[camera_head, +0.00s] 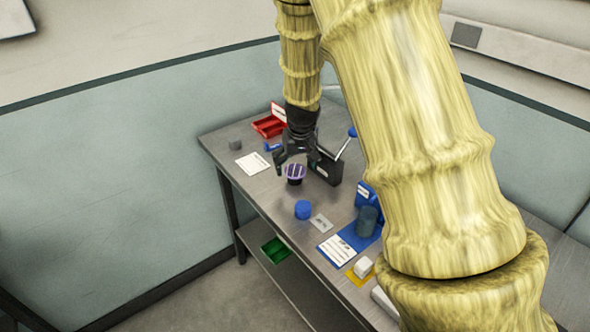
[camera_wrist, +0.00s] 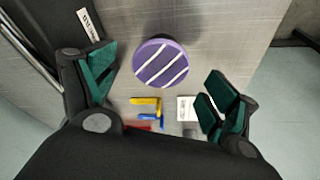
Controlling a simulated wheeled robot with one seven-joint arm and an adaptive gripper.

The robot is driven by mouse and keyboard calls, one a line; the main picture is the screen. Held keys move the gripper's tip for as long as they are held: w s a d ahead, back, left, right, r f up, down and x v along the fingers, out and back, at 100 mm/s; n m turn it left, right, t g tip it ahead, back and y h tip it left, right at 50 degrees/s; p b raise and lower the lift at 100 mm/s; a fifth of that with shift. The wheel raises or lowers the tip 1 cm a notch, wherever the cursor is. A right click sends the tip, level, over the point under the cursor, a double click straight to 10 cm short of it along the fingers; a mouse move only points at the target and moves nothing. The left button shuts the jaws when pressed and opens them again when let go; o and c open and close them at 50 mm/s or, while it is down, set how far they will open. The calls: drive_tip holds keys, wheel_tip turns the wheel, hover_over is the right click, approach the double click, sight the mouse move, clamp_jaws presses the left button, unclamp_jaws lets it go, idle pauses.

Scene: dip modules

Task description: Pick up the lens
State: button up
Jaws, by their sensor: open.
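The lens (camera_head: 295,173) looks to be the round piece with a purple top, pale stripes and a dark base, standing on the grey metal table (camera_head: 225,142). In the wrist view the lens (camera_wrist: 160,63) shows as a purple disc with white diagonal stripes. My gripper (camera_head: 297,160) is just above the lens in the head view. In the wrist view my gripper (camera_wrist: 162,92) is open, with one green-padded finger left of the lens and one lower right. Nothing is held. The lens sits a little above the middle between the fingers, apart from both.
A black block (camera_head: 328,169) with a blue-knobbed lever (camera_head: 352,132) stands close right of the lens. A red bin (camera_head: 268,127) and white card (camera_head: 252,163) lie behind and left. A blue cylinder (camera_head: 303,209) and grey plate (camera_head: 321,223) are in front.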

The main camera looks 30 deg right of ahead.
drive_tip(key=shift+w+f, duration=0.1)
drive_tip(key=shift+f, duration=0.5)
drive_tip(key=c, duration=1)
